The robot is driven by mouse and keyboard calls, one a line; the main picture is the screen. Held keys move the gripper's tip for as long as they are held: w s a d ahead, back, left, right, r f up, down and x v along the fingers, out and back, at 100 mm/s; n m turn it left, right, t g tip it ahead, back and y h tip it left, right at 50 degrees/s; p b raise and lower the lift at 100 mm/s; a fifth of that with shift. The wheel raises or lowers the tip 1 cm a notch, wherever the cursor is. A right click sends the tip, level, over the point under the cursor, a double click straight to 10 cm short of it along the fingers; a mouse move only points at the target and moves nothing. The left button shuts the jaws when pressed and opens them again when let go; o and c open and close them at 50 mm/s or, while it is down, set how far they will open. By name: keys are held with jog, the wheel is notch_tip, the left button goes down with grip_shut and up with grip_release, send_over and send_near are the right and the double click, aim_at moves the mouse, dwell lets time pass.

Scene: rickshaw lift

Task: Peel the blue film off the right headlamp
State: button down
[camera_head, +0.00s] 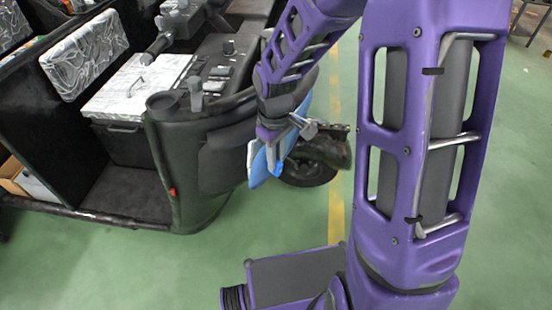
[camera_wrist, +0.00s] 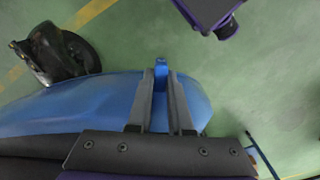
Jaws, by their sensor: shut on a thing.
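The blue film (camera_head: 260,168) shows at the front right of the dark rickshaw, partly behind my gripper. In the wrist view it is a broad blue sheet or cover (camera_wrist: 75,105) spreading left and right of the fingers. My gripper (camera_head: 272,168) points down at it. In the wrist view my gripper (camera_wrist: 160,75) is shut on a small upright blue piece, a tab of the film, between its fingertips. The right headlamp itself cannot be made out; the blue surface and my arm cover that place. Whether any film has come away from it cannot be told.
The rickshaw's black front panel (camera_head: 190,185) stands left of my gripper, with a white-topped box (camera_head: 135,85) inside. A black wheel (camera_head: 308,175) lies just behind and right of the film. The green floor (camera_head: 130,270) in front is clear.

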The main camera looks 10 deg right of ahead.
jog(key=shift+r+p, duration=0.5)
jog(key=shift+r, duration=2.15)
